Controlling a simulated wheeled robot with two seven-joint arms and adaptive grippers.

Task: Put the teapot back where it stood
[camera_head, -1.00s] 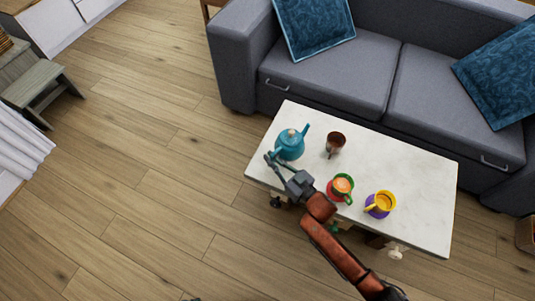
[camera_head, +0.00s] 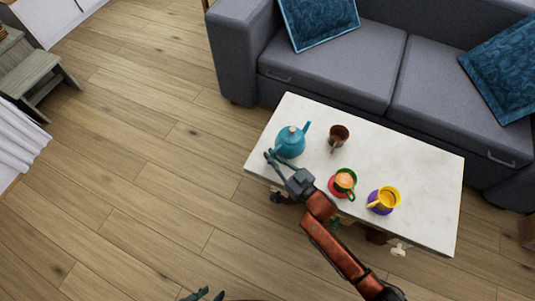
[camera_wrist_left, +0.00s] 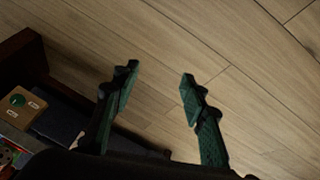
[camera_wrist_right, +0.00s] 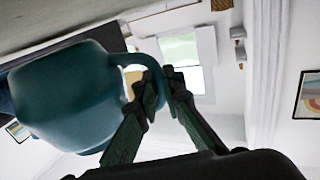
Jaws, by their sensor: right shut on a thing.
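The teal teapot (camera_head: 291,141) is at the left end of the white table (camera_head: 420,170). My right gripper (camera_head: 271,157) is at the teapot's near left side. In the right wrist view the teapot (camera_wrist_right: 70,95) fills the left, and my right gripper (camera_wrist_right: 160,82) is shut on its handle. I cannot tell whether the teapot's base touches the table. My left gripper (camera_wrist_left: 160,80) is open and empty above the floor; in the head view its tips (camera_head: 205,294) show at the bottom edge.
A brown cup (camera_head: 339,134) stands right of the teapot. A green cup (camera_head: 345,180) on a red saucer and a yellow cup (camera_head: 387,197) on a purple saucer stand near the front edge. A grey sofa (camera_head: 350,65) is behind. Open floor (camera_head: 150,190) lies left.

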